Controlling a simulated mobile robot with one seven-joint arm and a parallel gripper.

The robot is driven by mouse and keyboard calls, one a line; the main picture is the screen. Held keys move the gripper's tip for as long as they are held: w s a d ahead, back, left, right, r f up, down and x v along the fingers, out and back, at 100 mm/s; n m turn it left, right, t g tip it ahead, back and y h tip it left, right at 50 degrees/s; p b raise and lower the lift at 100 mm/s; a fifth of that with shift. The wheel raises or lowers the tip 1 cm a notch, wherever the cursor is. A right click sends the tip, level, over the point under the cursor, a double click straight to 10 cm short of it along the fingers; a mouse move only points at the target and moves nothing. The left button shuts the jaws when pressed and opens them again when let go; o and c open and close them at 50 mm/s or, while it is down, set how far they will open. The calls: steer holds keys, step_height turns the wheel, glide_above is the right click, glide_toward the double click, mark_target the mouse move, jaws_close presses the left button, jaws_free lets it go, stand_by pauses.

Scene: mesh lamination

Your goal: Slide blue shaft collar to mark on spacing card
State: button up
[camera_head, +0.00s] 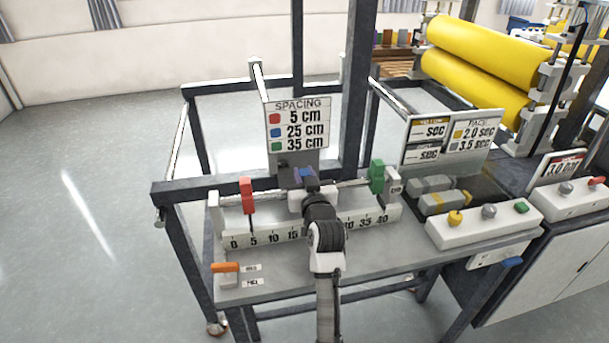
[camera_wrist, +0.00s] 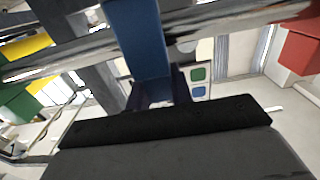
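The spacing card (camera_head: 298,125) reads red 5 cm, blue 25 cm, green 35 cm. The blue shaft collar (camera_head: 304,174) sits on the shaft, mostly hidden behind my gripper (camera_head: 310,190). In the wrist view the blue collar (camera_wrist: 136,38) hangs across the shaft, its lower end at my gripper (camera_wrist: 160,95). The fingers are not clear enough to tell whether they are shut on it. The red collar (camera_head: 247,195) is near 5 on the scale (camera_head: 272,238), the green collar (camera_head: 377,177) near 35.
An orange lever (camera_head: 226,267) is at the front left of the bench (camera_head: 290,275). A white button box (camera_head: 484,226) and grey blocks (camera_head: 437,192) are at the right. Yellow rollers (camera_head: 485,65) stand behind. The bench front beside my arm is clear.

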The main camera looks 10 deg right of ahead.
jaws_close()
steer(key=shift+d+f+b, duration=0.1)
steer(key=shift+d+b, duration=0.1)
steer(key=shift+b, duration=0.1)
steer(key=d+b, duration=0.4)
steer(key=shift+d+f, duration=0.1)
steer(key=shift+d, duration=0.15)
steer(key=shift+d+r, duration=0.3)
steer(key=shift+d, duration=0.1)
steer(key=o, duration=0.8)
jaws_free()
steer(key=shift+d, duration=0.15)
steer(key=shift+s+f, duration=0.1)
